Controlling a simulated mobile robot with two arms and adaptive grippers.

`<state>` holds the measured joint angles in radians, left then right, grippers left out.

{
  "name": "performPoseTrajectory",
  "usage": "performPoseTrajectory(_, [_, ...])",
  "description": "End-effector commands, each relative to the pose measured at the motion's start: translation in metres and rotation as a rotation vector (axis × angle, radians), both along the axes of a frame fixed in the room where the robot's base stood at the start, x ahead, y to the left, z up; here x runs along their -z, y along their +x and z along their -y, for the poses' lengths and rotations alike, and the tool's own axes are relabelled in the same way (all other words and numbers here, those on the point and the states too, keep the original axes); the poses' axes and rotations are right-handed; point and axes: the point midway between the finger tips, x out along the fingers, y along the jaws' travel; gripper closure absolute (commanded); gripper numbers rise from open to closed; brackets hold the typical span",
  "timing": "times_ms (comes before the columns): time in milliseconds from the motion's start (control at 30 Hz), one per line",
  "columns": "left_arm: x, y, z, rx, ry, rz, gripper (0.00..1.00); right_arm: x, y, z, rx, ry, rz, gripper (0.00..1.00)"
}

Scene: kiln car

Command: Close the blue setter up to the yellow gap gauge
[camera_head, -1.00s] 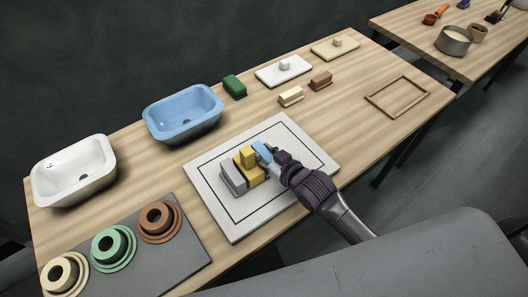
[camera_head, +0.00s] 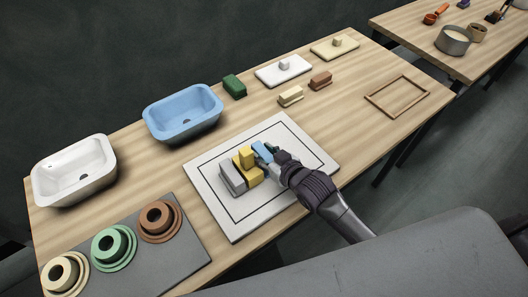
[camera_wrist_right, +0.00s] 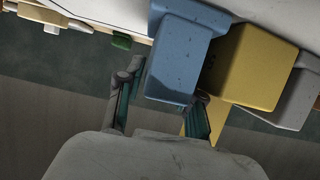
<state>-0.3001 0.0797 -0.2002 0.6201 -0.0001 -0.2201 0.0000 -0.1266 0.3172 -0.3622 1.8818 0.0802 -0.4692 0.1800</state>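The blue setter (camera_head: 262,148) stands on the white bordered board (camera_head: 212,193), to the right of the yellow gap gauge (camera_head: 246,158). A grey block (camera_head: 232,178) stands on the gauge's other side. In the right wrist view the blue setter (camera_wrist_right: 182,60) is close beside the yellow gauge (camera_wrist_right: 252,65); whether they touch is unclear. My right gripper (camera_head: 271,156) is at the near end of the setter. In its wrist view its fingers (camera_wrist_right: 168,98) look parted, one on each side of the setter's end, with a small gap at the left finger. My left gripper is not in view.
A blue basin (camera_head: 183,112) and a white basin (camera_head: 75,170) stand behind and left. A grey mat (camera_head: 190,250) holds several ring-shaped pieces at the front left. Small blocks, including a green one (camera_head: 234,86), and a wooden frame (camera_head: 397,97) lie behind and right.

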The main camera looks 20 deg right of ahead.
Motion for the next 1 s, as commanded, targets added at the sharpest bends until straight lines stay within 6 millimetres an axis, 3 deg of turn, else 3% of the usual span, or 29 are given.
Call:
performPoseTrajectory(100, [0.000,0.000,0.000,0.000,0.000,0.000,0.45,0.002,-0.001,-0.001,-0.001,0.000,-0.004,0.40])
performPoseTrajectory(467, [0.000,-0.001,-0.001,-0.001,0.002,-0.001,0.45,0.001,-0.007,0.001,-0.001,-0.001,-0.008,0.40])
performPoseTrajectory(1000, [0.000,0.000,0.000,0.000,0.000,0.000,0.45,-0.038,-0.093,0.033,-0.001,-0.001,-0.005,0.40])
